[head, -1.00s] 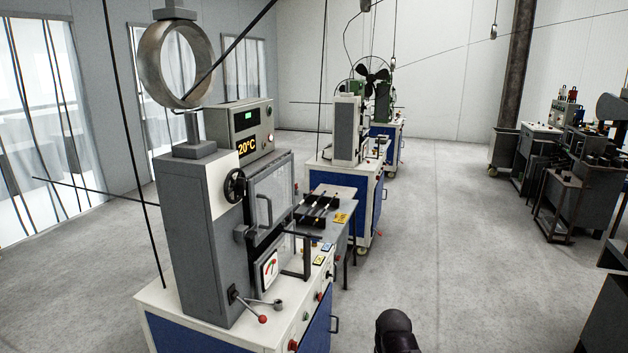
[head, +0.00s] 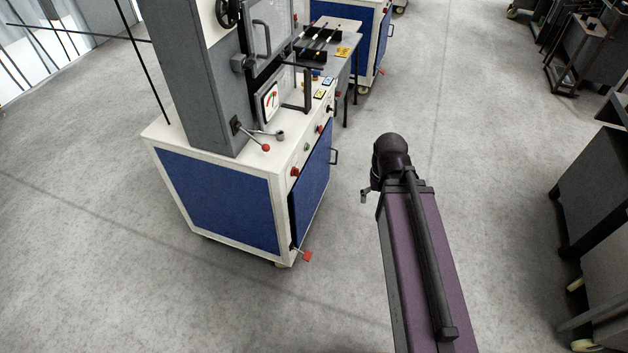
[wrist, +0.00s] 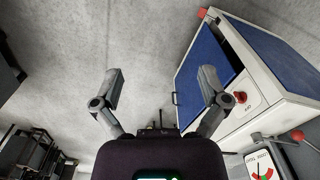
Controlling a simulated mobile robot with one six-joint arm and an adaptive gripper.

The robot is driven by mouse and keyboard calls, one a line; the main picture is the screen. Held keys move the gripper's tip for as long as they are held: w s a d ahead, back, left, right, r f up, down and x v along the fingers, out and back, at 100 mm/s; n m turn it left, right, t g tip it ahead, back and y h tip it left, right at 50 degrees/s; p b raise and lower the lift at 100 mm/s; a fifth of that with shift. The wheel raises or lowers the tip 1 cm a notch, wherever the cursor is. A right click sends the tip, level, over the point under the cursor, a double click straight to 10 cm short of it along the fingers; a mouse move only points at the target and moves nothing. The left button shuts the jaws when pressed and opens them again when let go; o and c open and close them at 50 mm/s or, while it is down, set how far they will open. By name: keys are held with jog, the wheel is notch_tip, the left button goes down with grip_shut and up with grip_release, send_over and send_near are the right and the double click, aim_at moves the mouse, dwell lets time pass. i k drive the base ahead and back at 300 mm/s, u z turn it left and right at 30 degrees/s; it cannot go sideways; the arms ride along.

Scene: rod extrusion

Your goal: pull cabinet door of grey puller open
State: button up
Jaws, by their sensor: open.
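The grey puller (head: 200,75) stands on a white-framed cabinet with blue panels, left of centre in the head view. Its blue cabinet door (head: 312,180) is on the right-hand face, with a small black handle (head: 335,156) at the far edge. In the wrist view the blue door (wrist: 207,65) is right of centre and the handle (wrist: 174,98) lies at its left edge. No contact shows.
A red-tipped lever (head: 304,255) sticks out at the cabinet's lower corner. A red knob (head: 295,171) and a gauge (head: 269,100) are above the door. A second cabinet (head: 350,35) stands behind. Grey floor (head: 480,150) is clear to the right, up to machines at the edge.

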aim_at(307, 191)
jog(key=u, duration=0.4)
jog(key=i, duration=1.25)
jog(key=z, duration=0.45)
